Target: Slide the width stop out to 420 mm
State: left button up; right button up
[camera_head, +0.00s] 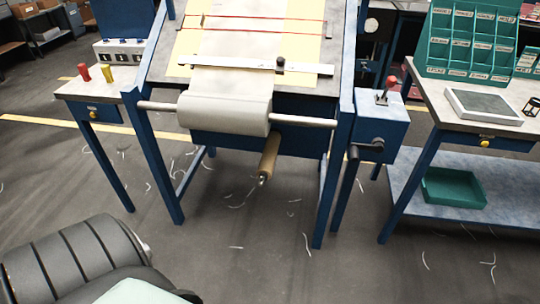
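A pale flat bar (228,62) lies across the sloping bed of the blue-framed machine, over the light cloth (232,83). A small dark knob (281,64) sits on this bar, right of its middle, near the cloth's right edge. It looks like the width stop. Scale marks on the bar are too small to read, so I cannot tell the stop's setting. Neither of my grippers shows in the head view.
A cloth roll (225,112) on a steel rod crosses the machine's front, with a wooden-handled tool (268,158) hanging below. A blue box with a red-knobbed lever (388,90) stands right. Side tables flank the machine. The floor in front is mostly clear, with scattered thread scraps.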

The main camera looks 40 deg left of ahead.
aim_at(281, 62)
jog(key=i+l, duration=0.3)
jog(key=i, duration=0.2)
jog(key=i+l, duration=0.3)
jog(key=i, duration=0.15)
jog(key=i+l, duration=0.3)
jog(key=i, duration=0.2)
jog(key=i+l, duration=0.3)
jog(key=i, duration=0.15)
jog(key=j+u, duration=0.1)
jog(key=u, duration=2.3)
